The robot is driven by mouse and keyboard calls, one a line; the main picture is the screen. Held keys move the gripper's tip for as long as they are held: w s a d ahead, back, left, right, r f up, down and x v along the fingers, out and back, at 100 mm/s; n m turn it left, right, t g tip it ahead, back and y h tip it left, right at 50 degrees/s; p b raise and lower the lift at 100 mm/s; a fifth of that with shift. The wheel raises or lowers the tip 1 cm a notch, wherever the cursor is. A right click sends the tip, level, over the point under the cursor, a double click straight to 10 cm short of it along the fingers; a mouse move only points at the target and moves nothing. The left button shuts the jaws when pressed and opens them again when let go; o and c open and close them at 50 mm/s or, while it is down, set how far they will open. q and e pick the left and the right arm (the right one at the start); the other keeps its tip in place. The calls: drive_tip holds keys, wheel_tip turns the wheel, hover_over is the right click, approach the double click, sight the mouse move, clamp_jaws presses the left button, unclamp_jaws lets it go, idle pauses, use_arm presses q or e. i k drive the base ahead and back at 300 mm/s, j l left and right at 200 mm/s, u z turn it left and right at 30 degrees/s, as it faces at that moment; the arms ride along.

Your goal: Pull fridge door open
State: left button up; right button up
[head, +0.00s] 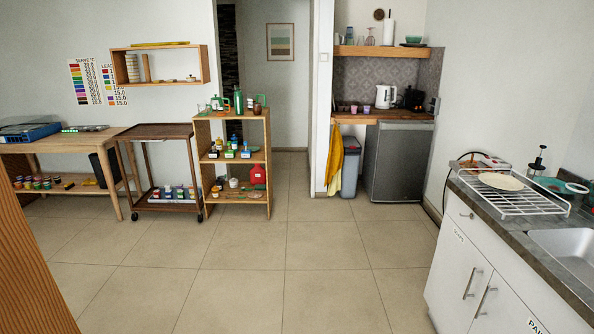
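A small grey fridge (399,162) stands in the nook at the back right, under a wooden counter. Its door faces the room and looks shut. A handle is too small to make out. Neither of my grippers shows in the head view, and the fridge is some distance away across the floor.
Clear tiled floor (300,240) runs up to the nook. A grey bin (350,170) and yellow cloth (334,155) are left of the fridge. A white cabinet with a sink (565,250) fills the right. A wooden shelf (233,165) and dark trolley (160,132) stand left.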

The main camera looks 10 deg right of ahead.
sight(403, 148)
drive_tip(key=i+l+z, duration=0.1)
drive_tip(key=i+z, duration=0.2)
drive_tip(key=i, duration=2.35)
drive_tip(key=i+z, duration=0.15)
drive_tip(key=i, duration=0.45)
drive_tip(key=i+j+z, duration=0.15)
drive_tip(key=i, duration=0.45)
drive_tip(key=i+j+z, duration=0.15)
drive_tip(key=i, duration=0.4)
drive_tip(key=i+l+u, duration=0.15)
drive_tip(key=i+l, duration=0.25)
drive_tip(key=i, duration=0.2)
drive_tip(key=i+l+u, duration=0.2)
drive_tip(key=i+l, duration=0.25)
drive_tip(key=i, duration=0.1)
